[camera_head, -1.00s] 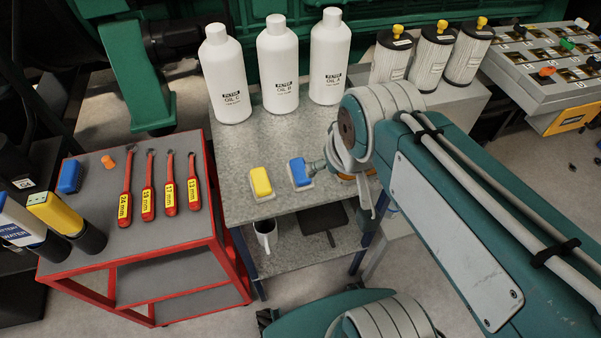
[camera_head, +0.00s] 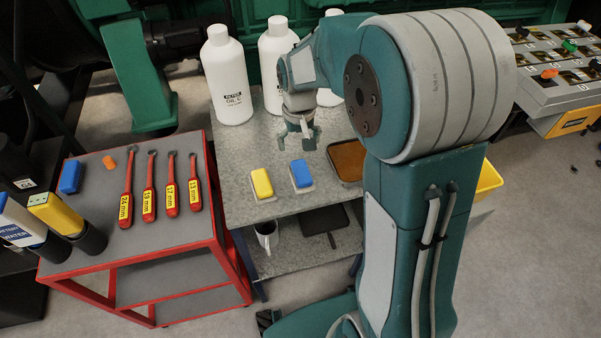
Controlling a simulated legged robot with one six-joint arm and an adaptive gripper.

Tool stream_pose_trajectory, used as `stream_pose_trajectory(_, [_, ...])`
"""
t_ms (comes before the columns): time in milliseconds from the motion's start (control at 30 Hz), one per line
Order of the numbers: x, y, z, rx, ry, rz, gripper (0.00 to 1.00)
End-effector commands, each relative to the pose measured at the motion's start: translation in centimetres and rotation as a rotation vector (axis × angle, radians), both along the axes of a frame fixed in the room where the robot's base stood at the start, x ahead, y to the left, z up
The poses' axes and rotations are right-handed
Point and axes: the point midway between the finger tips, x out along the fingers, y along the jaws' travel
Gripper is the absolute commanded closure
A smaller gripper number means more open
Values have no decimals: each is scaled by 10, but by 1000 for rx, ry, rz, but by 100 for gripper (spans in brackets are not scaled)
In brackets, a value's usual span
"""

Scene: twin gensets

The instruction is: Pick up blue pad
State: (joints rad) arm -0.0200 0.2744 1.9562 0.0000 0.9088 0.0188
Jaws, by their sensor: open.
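The blue pad (camera_head: 301,173) lies on a light base on the grey metal table, near its front edge. A yellow pad (camera_head: 262,183) lies just to its left. My gripper (camera_head: 300,146) is open and empty, pointing down. In the picture it shows just above the blue pad, apart from it; its exact height over the table is hard to tell. A second blue block (camera_head: 70,176) lies on the red cart at the left.
White oil bottles (camera_head: 229,80) stand at the table's back, partly behind my arm. A brown-filled tray (camera_head: 347,160) is right of the pads. The red cart (camera_head: 125,262) carries several wrenches (camera_head: 148,180). A mug (camera_head: 267,235) stands on the lower shelf.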

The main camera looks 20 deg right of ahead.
Motion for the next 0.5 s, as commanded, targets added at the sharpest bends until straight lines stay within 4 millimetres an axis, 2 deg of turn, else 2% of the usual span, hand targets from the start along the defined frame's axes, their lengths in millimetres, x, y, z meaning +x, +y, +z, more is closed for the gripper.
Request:
stream_pose_trajectory(300, [0,0,-45,0,7,0,0])
stream_pose_trajectory(500, [0,-1,-61,0,5,0,0])
